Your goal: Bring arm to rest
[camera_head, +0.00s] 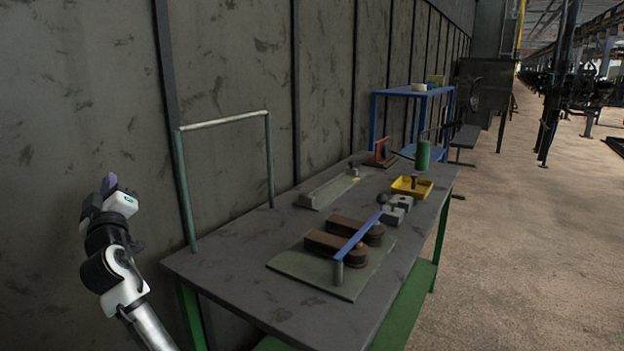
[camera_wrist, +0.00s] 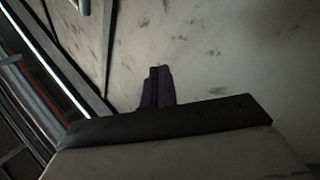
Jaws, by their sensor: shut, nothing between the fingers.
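My gripper (camera_head: 109,182) is at the left of the head view, raised at the end of my white and black arm, in front of the grey wall. It is left of the workbench and apart from it, higher than the bench top. In the wrist view the fingers (camera_wrist: 158,82) are dark, stand together and hold nothing. The arm is bent, with the gripper end pointing up.
The workbench (camera_head: 240,262) has a metal frame (camera_head: 183,180) at its near left corner. On it are a plate with brown blocks (camera_head: 322,243), a yellow tray (camera_head: 411,187) and a green cylinder (camera_head: 423,155). A stained wall (camera_head: 230,70) runs behind. Open floor (camera_head: 520,250) lies right.

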